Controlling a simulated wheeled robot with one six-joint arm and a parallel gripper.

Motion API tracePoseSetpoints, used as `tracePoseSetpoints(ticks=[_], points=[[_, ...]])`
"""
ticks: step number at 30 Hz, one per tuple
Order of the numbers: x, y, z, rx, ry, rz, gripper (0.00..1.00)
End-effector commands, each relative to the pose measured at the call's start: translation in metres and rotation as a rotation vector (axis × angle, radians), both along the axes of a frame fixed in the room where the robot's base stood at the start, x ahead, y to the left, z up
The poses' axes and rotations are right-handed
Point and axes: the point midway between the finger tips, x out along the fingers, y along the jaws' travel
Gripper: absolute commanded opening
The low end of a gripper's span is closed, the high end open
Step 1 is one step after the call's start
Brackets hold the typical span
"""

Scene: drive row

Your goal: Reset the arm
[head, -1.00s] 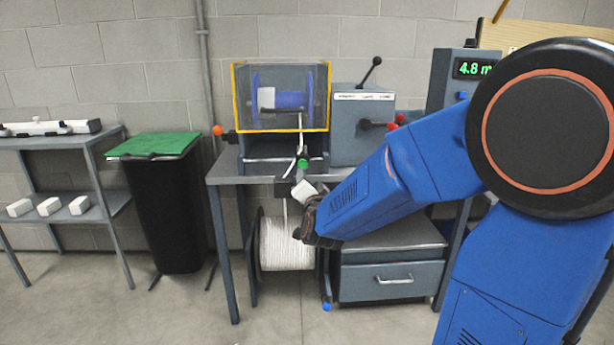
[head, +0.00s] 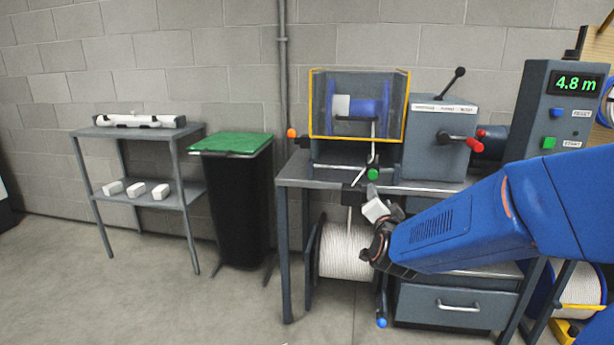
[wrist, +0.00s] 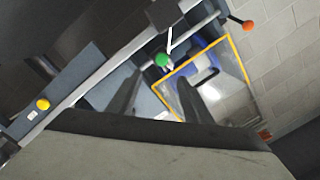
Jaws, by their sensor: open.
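My blue arm reaches in from the right in the head view, and my gripper (head: 378,245) is low in front of the winding bench, near the white rope spool (head: 345,250). A small white block-like part (head: 375,210) shows at the gripper's end; I cannot tell whether it belongs to my wrist. In the wrist view my gripper (wrist: 160,95) shows two dark fingers apart with nothing held between them. Beyond them are the yellow-framed guard (wrist: 240,65) and a green knob (wrist: 161,60). The guard (head: 358,138) is closed-looking over a blue reel (head: 372,103).
A grey bench (head: 300,170) carries a lever box (head: 436,140). A control post (head: 560,110) reads 4.8 m. A green-lidded black bin (head: 238,210) and a shelf (head: 150,130) with white blocks stand left. The floor at front left is clear.

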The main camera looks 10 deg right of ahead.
Motion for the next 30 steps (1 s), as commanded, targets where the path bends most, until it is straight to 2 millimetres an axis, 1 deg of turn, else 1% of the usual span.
tracePoseSetpoints(ticks=[4, 7, 11, 14, 17, 22, 26, 27, 29, 30], points=[[-0.012, 0.01, -0.001, -0.024, 0.079, 0.064, 0.46], [-0.028, 0.022, -0.007, -0.058, 0.172, 0.137, 0.46], [-0.057, 0.036, -0.017, -0.119, 0.305, 0.233, 0.46], [-0.084, 0.045, -0.026, -0.173, 0.407, 0.305, 0.46], [-0.115, 0.05, -0.036, -0.23, 0.51, 0.371, 0.46], [-0.175, 0.051, -0.055, -0.332, 0.689, 0.474, 0.46], [-0.227, 0.046, -0.068, -0.409, 0.83, 0.542, 0.46], [-0.244, 0.044, -0.072, -0.432, 0.875, 0.56, 0.46], [-0.268, 0.039, -0.077, -0.464, 0.939, 0.586, 0.46], [-0.284, 0.036, -0.08, -0.482, 0.978, 0.6, 0.46]])
